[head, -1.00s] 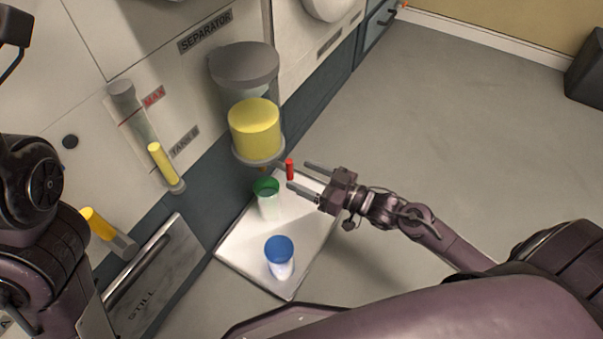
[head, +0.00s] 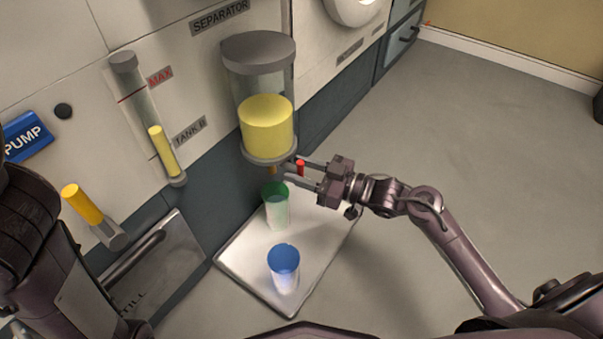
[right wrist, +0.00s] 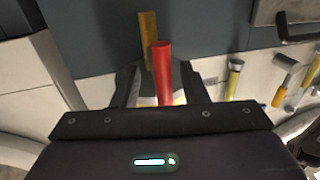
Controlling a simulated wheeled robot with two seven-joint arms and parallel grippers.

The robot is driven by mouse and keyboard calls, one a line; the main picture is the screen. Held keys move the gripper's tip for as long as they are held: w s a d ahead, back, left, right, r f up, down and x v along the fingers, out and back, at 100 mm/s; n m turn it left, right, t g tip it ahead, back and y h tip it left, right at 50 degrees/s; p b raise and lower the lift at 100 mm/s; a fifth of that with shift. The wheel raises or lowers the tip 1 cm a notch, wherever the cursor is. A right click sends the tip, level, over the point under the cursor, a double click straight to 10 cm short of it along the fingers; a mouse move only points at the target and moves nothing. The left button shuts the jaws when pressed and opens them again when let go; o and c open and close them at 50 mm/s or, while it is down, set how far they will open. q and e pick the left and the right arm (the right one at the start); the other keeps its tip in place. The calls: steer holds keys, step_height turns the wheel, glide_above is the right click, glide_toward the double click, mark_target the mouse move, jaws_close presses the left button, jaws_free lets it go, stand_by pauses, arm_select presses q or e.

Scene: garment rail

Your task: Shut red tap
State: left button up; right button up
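The red tap (head: 300,168) is a small red upright handle low on the separator (head: 266,128), a clear vessel with yellow liquid. My right gripper (head: 303,173) is open, with a finger on either side of the red handle. In the right wrist view the red handle (right wrist: 162,75) stands between the two fingers (right wrist: 160,88), with gaps showing beside it. An orange strip (right wrist: 147,40) shows just behind the handle there; I cannot tell if it is flowing liquid. My left gripper is out of view; only my left arm shows at the left edge.
A green-rimmed cup (head: 276,208) stands below the separator, and a blue-topped cup (head: 284,264) stands nearer, both on a white tray (head: 250,257). A gauge tube (head: 148,110) and a blue PUMP sign (head: 26,137) are on the wall.

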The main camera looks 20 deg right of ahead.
steer(key=shift+c, duration=0.3)
jaws_close()
steer(key=shift+r, duration=0.1)
